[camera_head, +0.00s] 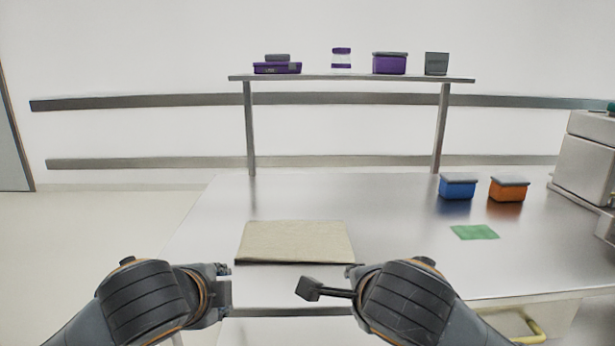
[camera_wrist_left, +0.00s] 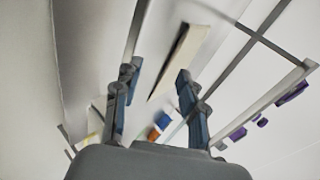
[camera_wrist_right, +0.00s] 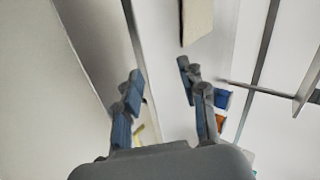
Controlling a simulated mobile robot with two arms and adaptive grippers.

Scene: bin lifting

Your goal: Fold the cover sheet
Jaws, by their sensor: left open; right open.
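The cover sheet (camera_head: 295,242), a beige rectangle, lies flat at the front of the metal table, its near edge dark. My left gripper (camera_head: 226,291) is open and empty, near the sheet's front left corner. In the left wrist view the sheet (camera_wrist_left: 182,58) shows beyond the spread fingers (camera_wrist_left: 158,76). My right gripper (camera_head: 335,284) is open and empty, near the sheet's front right corner. In the right wrist view part of the sheet (camera_wrist_right: 197,20) shows at the top, beyond the open fingers (camera_wrist_right: 160,76). Neither gripper visibly touches the sheet.
A green cloth (camera_head: 475,232) lies to the right, before a blue box (camera_head: 458,187) and an orange box (camera_head: 508,189). A grey machine (camera_head: 587,160) stands at the far right. A raised shelf (camera_head: 350,77) at the back holds several containers. The table (camera_head: 390,225) is clear around the sheet.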

